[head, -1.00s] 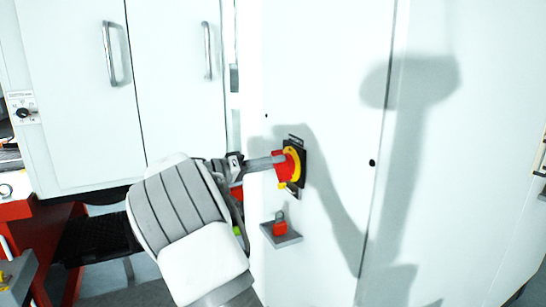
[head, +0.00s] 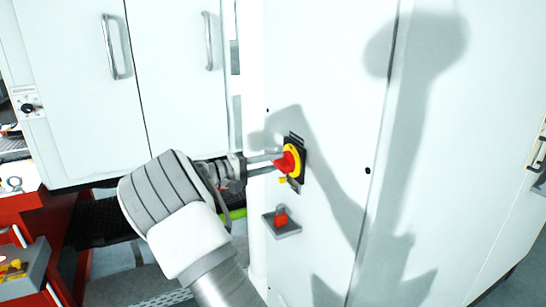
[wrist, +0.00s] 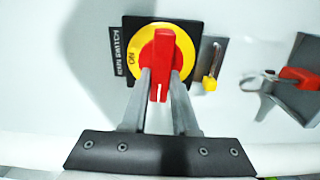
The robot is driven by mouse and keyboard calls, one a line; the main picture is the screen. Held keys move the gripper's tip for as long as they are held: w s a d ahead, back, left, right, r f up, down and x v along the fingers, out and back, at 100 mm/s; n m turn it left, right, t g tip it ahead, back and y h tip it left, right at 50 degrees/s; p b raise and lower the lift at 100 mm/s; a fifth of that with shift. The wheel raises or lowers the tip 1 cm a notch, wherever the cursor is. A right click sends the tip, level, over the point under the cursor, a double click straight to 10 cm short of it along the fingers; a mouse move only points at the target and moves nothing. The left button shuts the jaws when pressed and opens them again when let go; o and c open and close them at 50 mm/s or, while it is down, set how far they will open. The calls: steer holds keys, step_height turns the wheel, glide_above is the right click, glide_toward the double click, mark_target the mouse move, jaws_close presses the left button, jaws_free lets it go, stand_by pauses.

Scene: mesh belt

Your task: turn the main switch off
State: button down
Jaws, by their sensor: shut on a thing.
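The main switch is a red handle (head: 287,162) on a yellow disc (head: 293,150) and black plate, on the white cabinet's front. In the wrist view the red handle (wrist: 161,55) stands upright in the picture, across the direction of the "ON" mark at the disc's left. The "MAIN SWITCH" label is on the left too. My gripper (head: 280,161) reaches it from the left. In the wrist view its fingers (wrist: 161,85) lie on either side of the handle's lower part, shut on it.
A small grey shelf (head: 286,231) with a red padlock (head: 280,214) juts out below the switch; the padlock also shows in the wrist view (wrist: 300,76). A yellow tab (wrist: 210,83) hangs beside the switch plate. Cabinet doors with bar handles (head: 110,47) stand at the left.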

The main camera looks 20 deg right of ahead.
steer(key=shift+n, duration=0.3)
steer(key=c, duration=0.7)
jaws_free()
steer(key=a, duration=1.7)
steer(key=shift+s+a+p, duration=0.25)
steer(key=shift+s+p, duration=0.1)
